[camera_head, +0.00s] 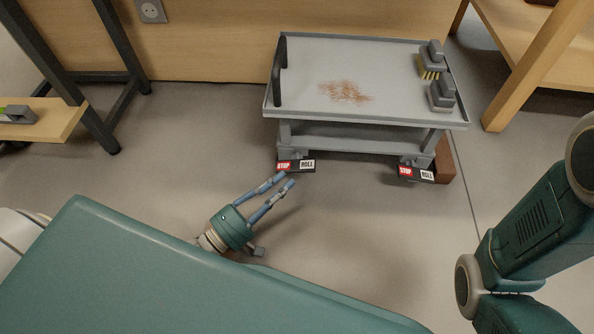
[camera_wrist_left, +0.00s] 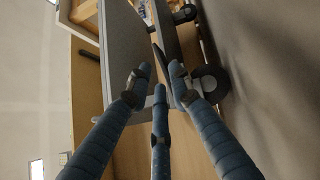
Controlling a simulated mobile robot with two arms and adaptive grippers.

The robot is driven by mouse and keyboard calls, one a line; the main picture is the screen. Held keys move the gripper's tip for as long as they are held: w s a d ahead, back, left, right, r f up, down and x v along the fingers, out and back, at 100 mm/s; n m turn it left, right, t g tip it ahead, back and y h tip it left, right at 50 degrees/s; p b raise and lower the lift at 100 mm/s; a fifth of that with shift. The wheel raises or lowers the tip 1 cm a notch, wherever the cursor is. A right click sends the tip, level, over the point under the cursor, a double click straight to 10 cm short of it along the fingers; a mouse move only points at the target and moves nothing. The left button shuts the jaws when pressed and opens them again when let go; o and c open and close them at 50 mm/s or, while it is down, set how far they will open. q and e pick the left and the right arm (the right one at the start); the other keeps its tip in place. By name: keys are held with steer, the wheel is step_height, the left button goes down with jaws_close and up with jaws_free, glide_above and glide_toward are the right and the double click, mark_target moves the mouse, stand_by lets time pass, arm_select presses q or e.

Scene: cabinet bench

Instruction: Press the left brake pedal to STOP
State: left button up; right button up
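The left brake pedal (camera_head: 296,166) is a dark bar at the cart's front left foot, with a red STOP label on its left and a white ROLL label on its right. My left gripper (camera_head: 284,179) points at it from just in front, fingertips close below the pedal; contact cannot be told. In the left wrist view its blue fingers (camera_wrist_left: 156,75) are spread with nothing held, and a thin dark edge shows between the tips, perhaps the pedal. The right brake pedal (camera_head: 416,174) carries the same labels. My right gripper is out of view.
A table leg (camera_head: 100,128) stands left. The floor in front of the cart is clear.

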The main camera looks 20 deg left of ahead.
arm_select(q)
steer(key=shift+v, duration=1.35)
steer(key=shift+r, duration=0.1)
